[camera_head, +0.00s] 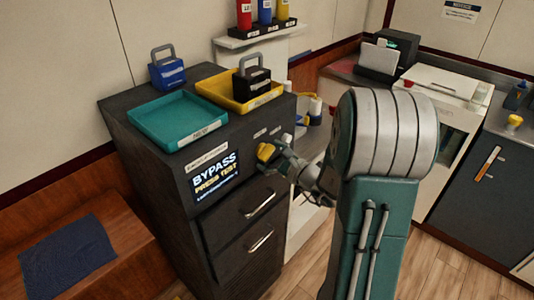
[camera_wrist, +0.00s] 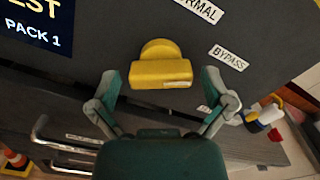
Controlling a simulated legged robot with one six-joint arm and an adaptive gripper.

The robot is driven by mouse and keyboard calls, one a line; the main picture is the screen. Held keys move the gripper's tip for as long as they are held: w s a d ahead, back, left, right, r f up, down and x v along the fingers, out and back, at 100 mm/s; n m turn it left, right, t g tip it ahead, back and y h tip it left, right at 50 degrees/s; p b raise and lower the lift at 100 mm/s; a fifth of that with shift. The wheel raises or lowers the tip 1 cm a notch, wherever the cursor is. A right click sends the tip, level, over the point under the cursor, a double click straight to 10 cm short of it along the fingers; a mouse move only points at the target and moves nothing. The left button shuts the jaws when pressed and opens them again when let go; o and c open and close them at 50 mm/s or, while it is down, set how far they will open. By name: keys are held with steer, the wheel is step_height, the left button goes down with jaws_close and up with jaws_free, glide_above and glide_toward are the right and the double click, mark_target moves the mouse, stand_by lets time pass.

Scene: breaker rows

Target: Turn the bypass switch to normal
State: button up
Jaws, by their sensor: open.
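The yellow bypass switch knob (camera_head: 266,151) is on the front of the dark cabinet (camera_head: 250,123). In the wrist view the knob (camera_wrist: 161,66) has a bar lying crosswise, with a white mark on its right half. A NORMAL label (camera_wrist: 199,9) is up and right of it, and a BYPASS label (camera_wrist: 228,58) is to its right. My gripper (camera_head: 280,160) is at the knob. In the wrist view my gripper (camera_wrist: 159,80) is open, one finger on each side of the bar with gaps. The cabinet's screen (camera_head: 216,178) reads BYPASS, PRESS TEST.
A teal tray (camera_head: 160,136) and a yellow tray (camera_head: 222,103) with a black padlock (camera_head: 251,83) sit on the cabinet top, beside a blue padlock (camera_head: 167,69). Drawer handles (camera_head: 260,203) stick out below the knob. A bench with a blue mat (camera_head: 66,257) is at left.

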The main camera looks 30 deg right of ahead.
steer(key=shift+w+a, duration=0.15)
steer(key=shift+w, duration=0.15)
steer(key=c, duration=1)
steer(key=shift+c, duration=0.2)
